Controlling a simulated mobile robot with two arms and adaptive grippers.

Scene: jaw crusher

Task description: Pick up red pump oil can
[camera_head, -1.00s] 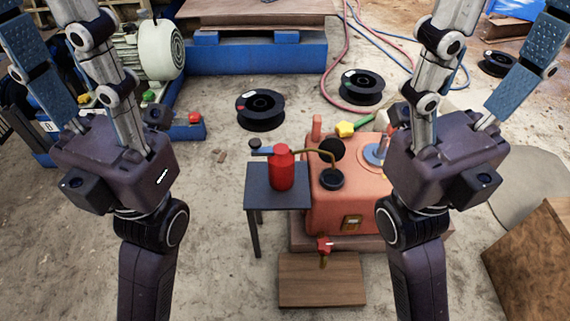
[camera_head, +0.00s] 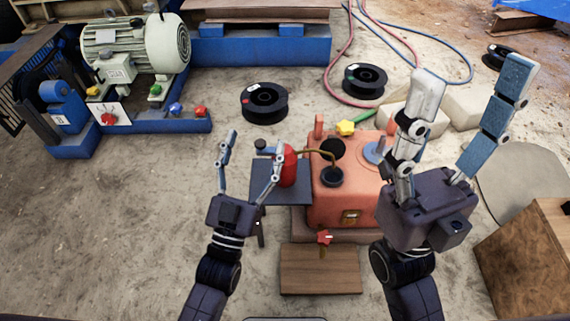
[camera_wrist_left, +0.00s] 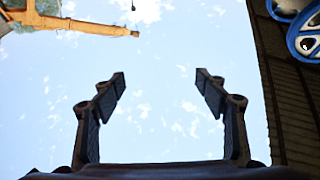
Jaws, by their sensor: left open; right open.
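The red pump oil can (camera_head: 288,168) stands upright on a small dark table (camera_head: 288,193) beside the orange machine. Its thin spout reaches right toward the machine. My left gripper (camera_head: 253,143) is open and empty, fingers pointing up the picture; its right finger overlaps the can's left side in the head view. I cannot tell whether it touches the can. In the left wrist view the open left fingers (camera_wrist_left: 160,75) show only sky between them. My right gripper (camera_head: 475,72) is open and empty, in front of the right side of the orange machine.
The orange machine (camera_head: 335,200) stands right of the table, with a wooden board (camera_head: 320,270) in front. Black spools (camera_head: 264,103) lie behind. A motor on a blue frame (camera_head: 135,45) is at back left. A wooden box (camera_head: 535,255) is at right. The floor at left is clear.

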